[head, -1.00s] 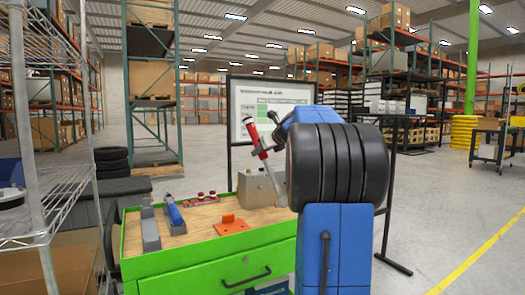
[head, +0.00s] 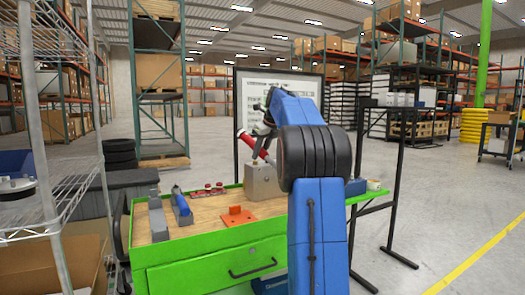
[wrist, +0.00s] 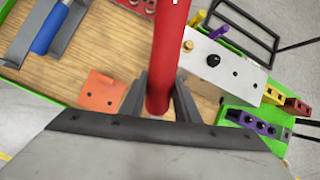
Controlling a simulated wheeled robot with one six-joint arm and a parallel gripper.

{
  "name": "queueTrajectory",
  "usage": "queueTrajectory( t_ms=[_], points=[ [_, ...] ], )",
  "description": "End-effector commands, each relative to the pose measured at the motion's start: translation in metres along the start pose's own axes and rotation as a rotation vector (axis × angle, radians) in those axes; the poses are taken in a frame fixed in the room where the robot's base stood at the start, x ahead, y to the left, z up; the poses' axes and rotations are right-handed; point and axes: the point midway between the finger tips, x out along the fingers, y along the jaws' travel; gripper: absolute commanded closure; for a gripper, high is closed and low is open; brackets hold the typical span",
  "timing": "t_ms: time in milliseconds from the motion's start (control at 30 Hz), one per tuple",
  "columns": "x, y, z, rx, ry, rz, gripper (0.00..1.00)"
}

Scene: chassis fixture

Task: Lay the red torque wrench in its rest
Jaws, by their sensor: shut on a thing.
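The red torque wrench (head: 245,138) is in my gripper, tilted, above the back of the green-edged workbench (head: 145,259). In the wrist view its red handle (wrist: 168,50) runs up between the two dark fingers of my gripper (wrist: 160,100), which is shut on it. My arm hides part of the wrench in the head view. Two long grey blocks lie at the bench's left. The left one (head: 157,222) looks empty and may be the rest. The other (head: 184,219) carries a blue-handled tool (head: 180,203). Both blocks also show at the wrist view's upper left.
A grey box (head: 262,183) stands on the bench near the wrench, with pegs and a bolt on top (wrist: 215,58). An orange plate (head: 236,216) lies in front. Small red parts (head: 207,189) sit behind. A wire shelf (head: 60,200) stands at the left.

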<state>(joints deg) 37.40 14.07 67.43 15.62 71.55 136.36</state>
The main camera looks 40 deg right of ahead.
Motion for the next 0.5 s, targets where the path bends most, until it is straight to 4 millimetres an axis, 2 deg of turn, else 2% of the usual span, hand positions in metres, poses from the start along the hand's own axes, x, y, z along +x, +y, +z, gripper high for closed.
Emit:
queueTrajectory(
  t_ms=[500],
  points=[
    [0.023,0.007,0.006,-0.035,0.236,0.064,1.0]
  ],
)
